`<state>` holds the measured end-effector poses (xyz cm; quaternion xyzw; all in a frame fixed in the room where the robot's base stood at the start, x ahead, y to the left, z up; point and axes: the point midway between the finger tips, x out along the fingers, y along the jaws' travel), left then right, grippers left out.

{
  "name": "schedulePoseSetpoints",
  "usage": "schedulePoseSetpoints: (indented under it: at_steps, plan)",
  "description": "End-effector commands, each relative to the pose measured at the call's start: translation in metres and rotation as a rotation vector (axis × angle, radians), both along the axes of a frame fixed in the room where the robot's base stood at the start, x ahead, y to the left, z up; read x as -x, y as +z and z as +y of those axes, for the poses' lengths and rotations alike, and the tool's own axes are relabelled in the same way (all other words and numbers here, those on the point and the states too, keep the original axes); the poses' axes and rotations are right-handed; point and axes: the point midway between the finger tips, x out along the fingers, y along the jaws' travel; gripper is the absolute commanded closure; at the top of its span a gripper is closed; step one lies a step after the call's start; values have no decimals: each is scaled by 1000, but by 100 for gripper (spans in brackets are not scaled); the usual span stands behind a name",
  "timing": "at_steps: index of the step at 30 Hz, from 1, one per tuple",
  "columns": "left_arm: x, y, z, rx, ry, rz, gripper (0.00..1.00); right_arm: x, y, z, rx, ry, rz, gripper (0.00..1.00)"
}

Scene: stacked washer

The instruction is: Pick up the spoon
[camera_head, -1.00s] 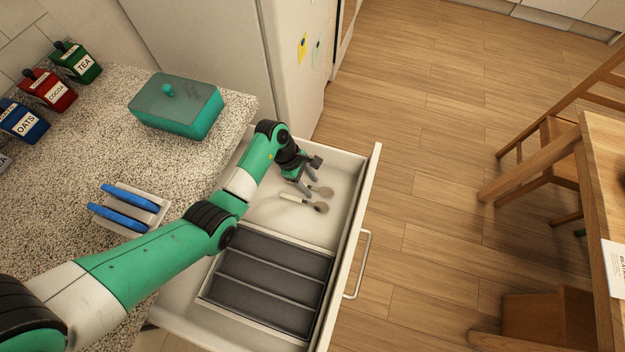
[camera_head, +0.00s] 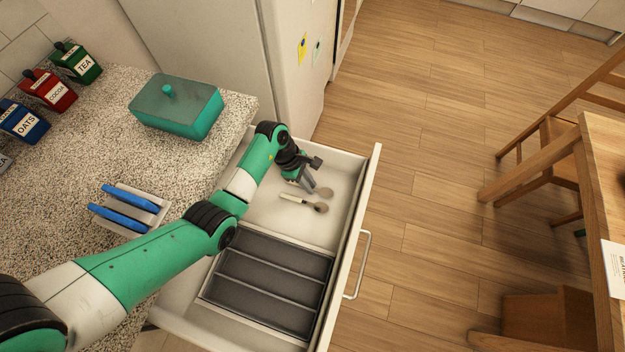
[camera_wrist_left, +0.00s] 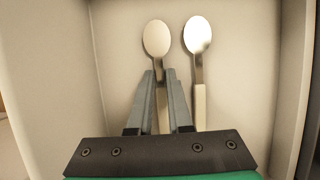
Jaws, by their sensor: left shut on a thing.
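Two spoons lie in the open drawer's upper section, side by side. One spoon (camera_head: 325,192) is at my left gripper (camera_head: 308,186); its bowl shows past the fingertips. In the left wrist view this spoon (camera_wrist_left: 157,39) has its handle between the fingers of my left gripper (camera_wrist_left: 160,72), which is shut on it. The other spoon (camera_head: 318,207), with a pale handle, lies apart and free; it also shows in the left wrist view (camera_wrist_left: 198,36), just right of the fingers. My right gripper is not in view.
The open drawer (camera_head: 361,200) holds a dark, empty divided tray (camera_head: 268,282). Its walls stand close around the gripper. The counter (camera_head: 75,160) at left carries a teal lidded box (camera_head: 178,115), a holder with blue-handled items (camera_head: 128,207) and several canisters (camera_head: 48,90).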

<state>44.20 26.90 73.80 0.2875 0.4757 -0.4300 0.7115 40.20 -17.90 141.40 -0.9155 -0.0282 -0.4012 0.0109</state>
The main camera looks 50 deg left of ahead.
Motion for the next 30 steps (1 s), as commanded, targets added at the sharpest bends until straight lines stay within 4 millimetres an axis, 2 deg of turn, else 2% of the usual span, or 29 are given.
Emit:
schedulePoseSetpoints:
  at_steps: [9,21,25,30]
  plan:
    - [0,3,0,-1,-1,-1,100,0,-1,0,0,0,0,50]
    - [-1,89,0,0,-1,-3,100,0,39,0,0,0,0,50]
    - [-1,102,0,0,0,-1,100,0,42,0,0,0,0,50]
    - [0,104,0,0,0,0,100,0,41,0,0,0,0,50]
